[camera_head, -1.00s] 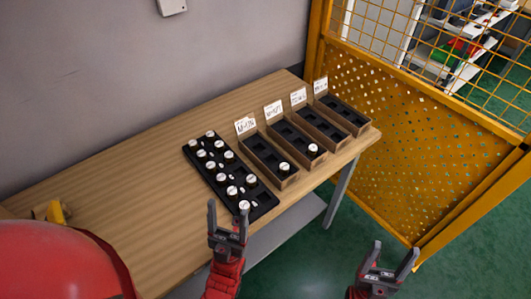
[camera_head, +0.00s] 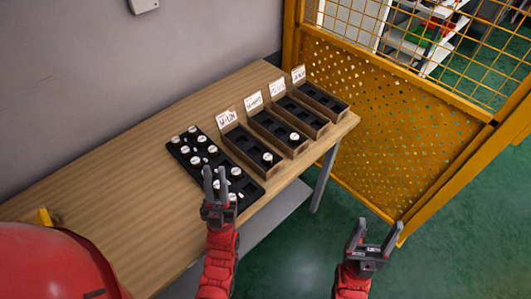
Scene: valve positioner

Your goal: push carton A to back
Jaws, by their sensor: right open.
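Four brown open cartons stand side by side on the wooden table, each with a white label at its back end. The labels are too small to read, so I cannot tell which is carton A. My right gripper (camera_head: 379,226) is open and empty, off the table's front right.
The black tray (camera_head: 184,157) with several white-topped parts lies left of the cartons. A yellow mesh fence (camera_head: 385,130) stands close to the table's right end. Green floor is free at the right front.

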